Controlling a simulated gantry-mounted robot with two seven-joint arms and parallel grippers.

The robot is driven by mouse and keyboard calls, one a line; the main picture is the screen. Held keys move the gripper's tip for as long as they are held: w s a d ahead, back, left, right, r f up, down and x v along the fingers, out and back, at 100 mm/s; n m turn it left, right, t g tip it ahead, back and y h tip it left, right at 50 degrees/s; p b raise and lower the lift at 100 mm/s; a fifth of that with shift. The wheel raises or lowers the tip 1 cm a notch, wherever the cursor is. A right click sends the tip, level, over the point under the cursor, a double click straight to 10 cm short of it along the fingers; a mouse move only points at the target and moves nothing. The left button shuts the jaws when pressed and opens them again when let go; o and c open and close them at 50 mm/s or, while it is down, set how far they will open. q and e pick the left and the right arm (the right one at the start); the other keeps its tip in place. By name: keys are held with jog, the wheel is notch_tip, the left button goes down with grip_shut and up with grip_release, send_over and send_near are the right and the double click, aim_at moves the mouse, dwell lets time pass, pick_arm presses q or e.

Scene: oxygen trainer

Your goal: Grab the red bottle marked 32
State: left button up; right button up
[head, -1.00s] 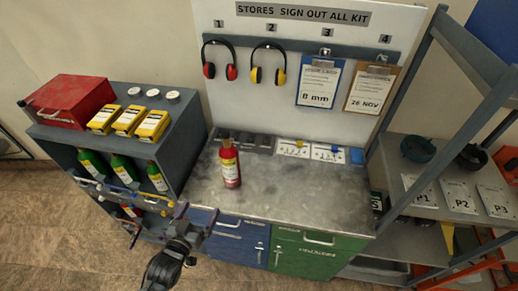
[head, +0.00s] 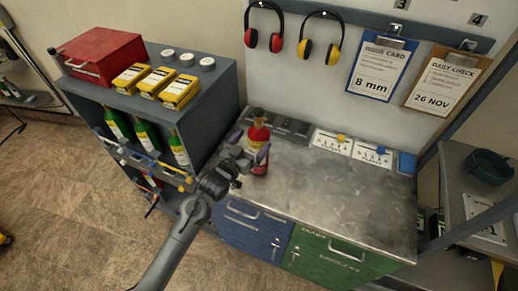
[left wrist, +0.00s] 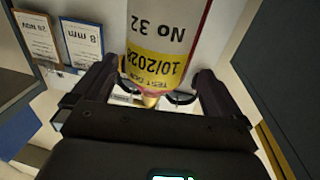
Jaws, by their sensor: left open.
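The red bottle (head: 257,142) stands upright on the grey metal worktop (head: 330,190), near its left end. In the left wrist view the bottle (left wrist: 165,35) shows a label reading "No 32" with a yellow band below it. My left gripper (head: 248,152) is at the bottle, with its fingers on either side of it. In the left wrist view the left gripper (left wrist: 152,88) is open, and the bottle stands between or just beyond the fingertips. Whether a finger touches it I cannot tell. My right gripper is not in view.
A dark shelf unit to the left holds green bottles (head: 146,136), yellow boxes (head: 155,82) and a red case (head: 100,54). Ear defenders (head: 320,38) and clipboards (head: 383,68) hang behind. The worktop right of the bottle is largely clear.

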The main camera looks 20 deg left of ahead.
pick_arm(q)
jog(key=w, duration=0.2)
jog(key=w+d, duration=0.1)
jog(key=w, duration=0.1)
jog(key=shift+w+d, duration=0.2)
jog(key=shift+w, duration=0.6)
jog(key=shift+c, duration=0.2)
jog(key=c, duration=1.7)
jog(key=shift+r, duration=0.3)
grip_shut()
